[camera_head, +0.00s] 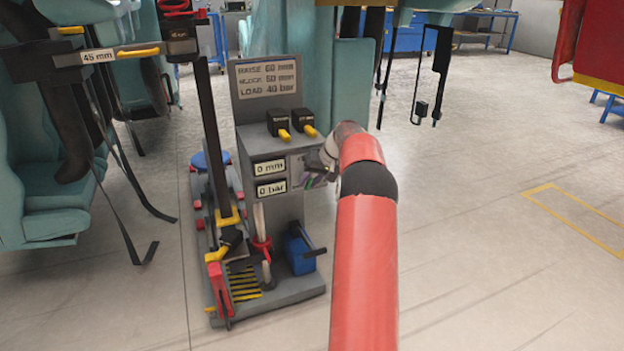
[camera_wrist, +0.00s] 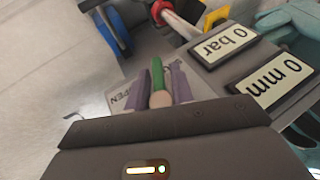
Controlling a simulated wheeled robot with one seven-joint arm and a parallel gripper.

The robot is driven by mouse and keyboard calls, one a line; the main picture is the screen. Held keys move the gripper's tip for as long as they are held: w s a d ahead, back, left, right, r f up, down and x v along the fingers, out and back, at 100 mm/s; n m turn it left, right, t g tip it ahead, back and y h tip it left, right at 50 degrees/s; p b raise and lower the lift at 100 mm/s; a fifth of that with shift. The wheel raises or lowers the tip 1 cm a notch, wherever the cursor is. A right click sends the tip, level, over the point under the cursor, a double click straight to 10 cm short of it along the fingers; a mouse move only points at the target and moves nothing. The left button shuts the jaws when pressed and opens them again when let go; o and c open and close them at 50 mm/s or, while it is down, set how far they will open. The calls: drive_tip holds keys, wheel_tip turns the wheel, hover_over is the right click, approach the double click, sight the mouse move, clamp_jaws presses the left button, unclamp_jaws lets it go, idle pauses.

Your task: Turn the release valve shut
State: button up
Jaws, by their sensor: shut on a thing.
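The release valve has a green lever (camera_wrist: 157,72) with a tan end, on the right part of the grey jack console (camera_head: 283,215). My gripper (camera_wrist: 160,84) has its two purple-grey fingers on either side of the lever and is shut on it. A label reading "OPEN" (camera_wrist: 121,98) shows beside the left finger in the wrist view. In the head view my gripper (camera_head: 312,174) is at the console's right side, where the hand and fingers hide most of the valve. Any other valve label is hidden.
Console displays read "0 mm" (camera_head: 269,168) and "0 bar" (camera_head: 271,188). Two black switches with yellow levers (camera_head: 291,125) sit above them. A blue pump part (camera_head: 300,250) stands low at the right. Teal seats (camera_head: 45,170) with hanging straps are left.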

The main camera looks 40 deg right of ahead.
sight(313, 176)
drive_tip(key=shift+a+r+m+t+y, duration=0.1)
drive_tip(key=shift+a+m+t+y, duration=0.2)
drive_tip(key=shift+y, duration=0.65)
drive_tip(key=shift+a+r+m+t+y, duration=0.15)
drive_tip(key=shift+t+y, duration=0.25)
drive_tip(key=shift+y, duration=0.55)
drive_tip(key=shift+w, duration=0.1)
drive_tip(key=o, duration=0.7)
drive_tip(key=v, duration=0.7)
drive_tip(key=shift+s+d+r, duration=0.15)
drive_tip(key=shift+s+d, duration=0.05)
drive_tip(key=shift+d, duration=0.1)
